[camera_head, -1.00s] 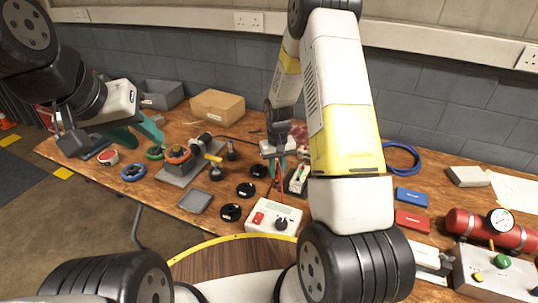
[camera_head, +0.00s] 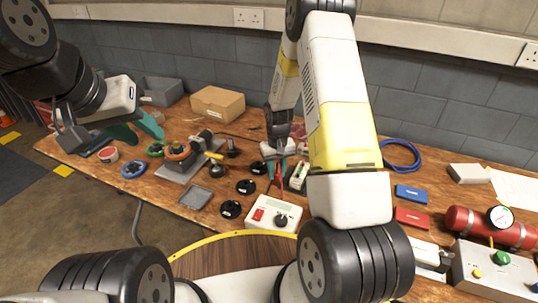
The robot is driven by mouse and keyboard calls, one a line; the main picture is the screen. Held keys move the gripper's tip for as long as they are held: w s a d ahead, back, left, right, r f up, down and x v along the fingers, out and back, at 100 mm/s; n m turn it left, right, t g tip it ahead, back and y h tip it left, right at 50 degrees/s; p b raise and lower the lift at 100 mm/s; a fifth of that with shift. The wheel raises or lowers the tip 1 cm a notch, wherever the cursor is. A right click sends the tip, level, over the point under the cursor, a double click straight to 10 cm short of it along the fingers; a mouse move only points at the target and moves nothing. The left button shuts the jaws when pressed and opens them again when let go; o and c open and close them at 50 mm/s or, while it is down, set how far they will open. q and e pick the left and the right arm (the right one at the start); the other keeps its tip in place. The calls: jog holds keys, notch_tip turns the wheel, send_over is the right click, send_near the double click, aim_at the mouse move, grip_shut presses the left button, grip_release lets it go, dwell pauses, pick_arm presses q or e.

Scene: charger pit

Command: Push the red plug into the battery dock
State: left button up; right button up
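My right gripper (camera_head: 276,172) points down over the middle of the table, just behind the white box with a red switch (camera_head: 273,214). A thin red piece (camera_head: 281,184), which may be the red plug or its lead, shows at its fingertips. I cannot tell whether the fingers are closed on it. Just right of the fingertips is a small dark and white unit with a green part (camera_head: 298,177), possibly the battery dock; my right arm partly hides this area. My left gripper (camera_head: 70,140) hangs over the table's left end, away from these things; its finger gap is unclear.
A cardboard box (camera_head: 217,104) and grey bin (camera_head: 163,91) are at the back. A red cylinder with a gauge (camera_head: 490,229) and a button box (camera_head: 497,272) are at right.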

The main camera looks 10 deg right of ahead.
aim_at(277, 172)
jog(key=shift+o, duration=1.4)
notch_tip(277, 172, up, 8)
jog(key=shift+f, duration=0.1)
